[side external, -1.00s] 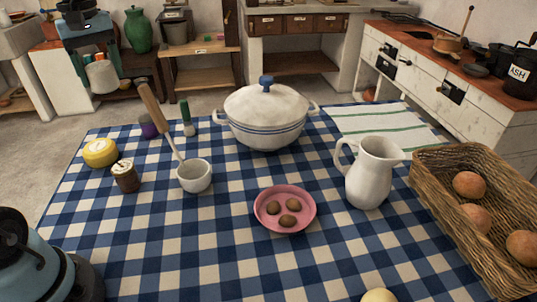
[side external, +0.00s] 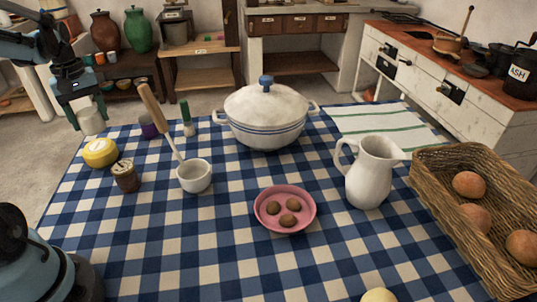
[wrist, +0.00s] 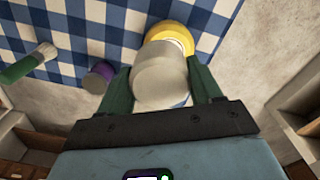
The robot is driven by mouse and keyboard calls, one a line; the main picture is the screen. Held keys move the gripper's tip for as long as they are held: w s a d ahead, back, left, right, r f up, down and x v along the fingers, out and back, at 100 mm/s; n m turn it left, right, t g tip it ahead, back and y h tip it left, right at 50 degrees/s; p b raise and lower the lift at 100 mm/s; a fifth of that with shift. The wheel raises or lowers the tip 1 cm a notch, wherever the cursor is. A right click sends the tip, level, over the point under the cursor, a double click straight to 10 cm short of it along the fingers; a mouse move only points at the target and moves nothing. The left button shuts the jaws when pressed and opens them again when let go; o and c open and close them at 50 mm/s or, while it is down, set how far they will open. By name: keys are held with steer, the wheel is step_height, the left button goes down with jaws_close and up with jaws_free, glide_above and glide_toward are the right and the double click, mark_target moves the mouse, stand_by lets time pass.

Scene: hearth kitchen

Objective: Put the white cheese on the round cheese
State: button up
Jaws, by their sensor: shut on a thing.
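The white cheese (side external: 91,122), a pale cylinder, is held between the fingers of my gripper (side external: 88,115) near the far left edge of the table. In the wrist view the white cheese (wrist: 160,78) fills the space between the two green fingers. The round cheese (side external: 100,154) is yellow with a pale top and sits on the checked cloth, just below the white cheese in the side view. In the wrist view the round cheese (wrist: 172,36) is partly hidden behind the white cheese. I cannot tell whether the two touch.
A purple object (side external: 148,127) and a green-handled brush (side external: 187,118) stand nearby. A white pot (side external: 266,120) stands farther right.

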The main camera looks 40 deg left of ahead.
mark_target(91, 131)
steer(key=shift+s+a+f, duration=0.15)
steer(key=shift+a+f, duration=0.25)
steer(key=shift+a, duration=0.1)
steer(key=shift+s+a+f, duration=0.15)
steer(key=shift+a+f, duration=0.2)
steer(key=shift+a, duration=0.15)
steer(key=shift+f, duration=1.85)
steer(key=o, duration=1.2)
steer(key=shift+f, duration=0.1)
steer(key=shift+c, duration=0.2)
step_height(91, 131, up, 12)
steer(key=shift+r, duration=0.15)
